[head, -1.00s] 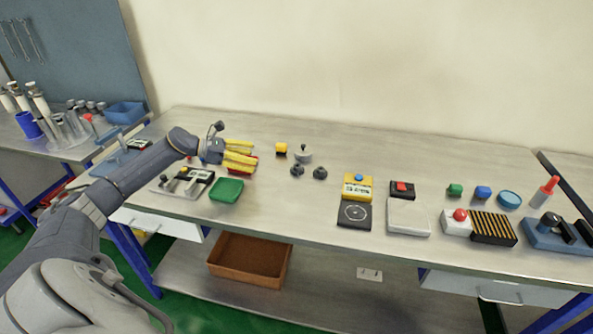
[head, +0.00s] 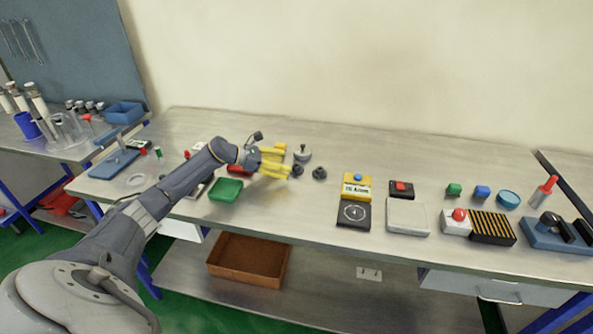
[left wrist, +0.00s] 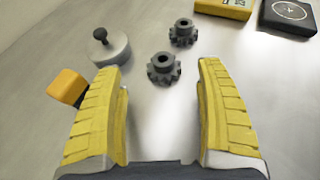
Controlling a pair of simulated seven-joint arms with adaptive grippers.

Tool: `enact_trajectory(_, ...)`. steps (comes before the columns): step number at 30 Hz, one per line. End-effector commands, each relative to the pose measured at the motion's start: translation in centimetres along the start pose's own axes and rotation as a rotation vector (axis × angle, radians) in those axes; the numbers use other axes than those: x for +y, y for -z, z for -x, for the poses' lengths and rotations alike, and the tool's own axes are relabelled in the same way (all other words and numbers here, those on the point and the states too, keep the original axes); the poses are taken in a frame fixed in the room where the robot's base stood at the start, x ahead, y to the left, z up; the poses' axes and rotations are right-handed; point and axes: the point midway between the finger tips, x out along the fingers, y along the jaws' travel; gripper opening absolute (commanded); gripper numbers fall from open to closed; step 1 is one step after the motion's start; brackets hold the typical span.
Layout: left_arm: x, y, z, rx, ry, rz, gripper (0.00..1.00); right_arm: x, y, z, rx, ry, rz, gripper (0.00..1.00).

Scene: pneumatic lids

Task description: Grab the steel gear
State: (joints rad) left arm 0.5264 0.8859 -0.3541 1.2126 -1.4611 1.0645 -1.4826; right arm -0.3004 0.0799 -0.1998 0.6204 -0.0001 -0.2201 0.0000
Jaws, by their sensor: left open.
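Two dark grey toothed gears lie on the bench, one nearer my left gripper (head: 297,171) and one farther right (head: 320,173). I cannot tell which one is the steel gear. In the left wrist view the nearer gear (left wrist: 163,69) appears between the fingertips and the farther gear (left wrist: 183,33) is beyond it. My left gripper (head: 288,160) has its yellow fingers spread and empty, just left of the nearer gear. The left wrist view shows its two fingers (left wrist: 160,75) wide apart. My right gripper does not show.
A silver round weight with a knob (left wrist: 110,47) and a yellow block (left wrist: 68,87) stand close to the left finger. A green tray (head: 226,190) lies left of the gripper. A yellow box (head: 357,184) and a black scale-like pad (head: 354,216) lie right. The bench front is clear between.

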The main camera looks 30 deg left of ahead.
Motion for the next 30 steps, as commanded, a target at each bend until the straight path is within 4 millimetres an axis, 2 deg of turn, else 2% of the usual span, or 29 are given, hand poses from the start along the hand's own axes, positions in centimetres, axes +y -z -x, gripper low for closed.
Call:
enact_trajectory(12, -0.5, -0.5, -4.4, -0.003, 0.001, 0.001, 0.73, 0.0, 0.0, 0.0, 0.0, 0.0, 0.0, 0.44)
enact_trajectory(18, -0.5, -0.4, -5.2, -0.001, 0.001, 0.0, 0.73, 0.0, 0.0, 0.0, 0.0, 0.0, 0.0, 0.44)
enact_trajectory(25, -0.5, -0.4, -5.2, -0.001, 0.001, 0.0, 0.73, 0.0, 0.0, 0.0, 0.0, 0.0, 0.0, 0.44)
enact_trajectory(30, -0.5, -0.4, -5.2, -0.001, 0.001, 0.0, 0.53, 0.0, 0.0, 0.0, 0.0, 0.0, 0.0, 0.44)
